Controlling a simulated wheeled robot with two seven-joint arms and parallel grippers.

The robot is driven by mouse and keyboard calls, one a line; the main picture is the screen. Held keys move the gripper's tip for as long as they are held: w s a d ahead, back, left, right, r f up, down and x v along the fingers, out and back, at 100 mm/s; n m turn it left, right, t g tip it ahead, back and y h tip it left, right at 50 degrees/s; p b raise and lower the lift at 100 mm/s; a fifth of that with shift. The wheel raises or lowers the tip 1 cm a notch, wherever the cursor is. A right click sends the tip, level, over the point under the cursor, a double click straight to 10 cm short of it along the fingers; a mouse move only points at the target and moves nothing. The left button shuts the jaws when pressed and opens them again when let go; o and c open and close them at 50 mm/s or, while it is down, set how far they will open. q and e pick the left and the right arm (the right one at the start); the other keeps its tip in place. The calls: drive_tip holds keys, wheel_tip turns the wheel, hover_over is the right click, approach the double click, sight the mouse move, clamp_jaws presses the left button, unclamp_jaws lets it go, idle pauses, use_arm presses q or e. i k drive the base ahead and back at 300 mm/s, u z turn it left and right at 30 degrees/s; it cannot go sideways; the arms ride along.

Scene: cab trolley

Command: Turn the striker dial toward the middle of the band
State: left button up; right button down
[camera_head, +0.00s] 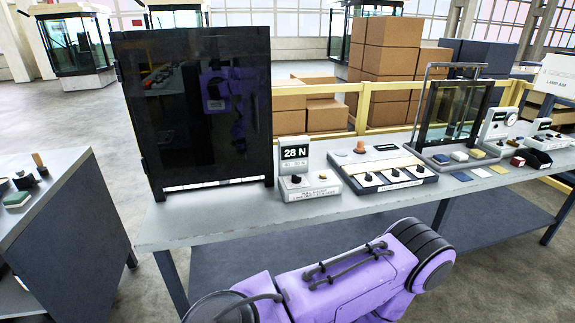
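A small white box (309,188) stands on the bench just right of the tall dark glass panel (208,100). A black knob (296,181), which looks like the striker dial, sits on its sloped top. Behind it an upright display (294,158) reads "28 N"; a smaller line below it, perhaps the band, is too small to read surely. The knob's pointing direction is too small to tell. My purple arm crosses the bottom of the view in front of the bench. Neither gripper shows, and nothing touches the knob.
Right of the dial box is a panel with several black knobs (392,173). Farther right stand a framed glass pane (452,113), small blocks and gauge boxes (500,124). The bench's front strip (235,218) is clear. A side table (60,190) is at left.

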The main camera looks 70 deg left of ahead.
sight(296, 180)
drive_tip(key=u, duration=0.7)
drive_tip(key=i, duration=0.8)
drive_tip(key=u, duration=0.8)
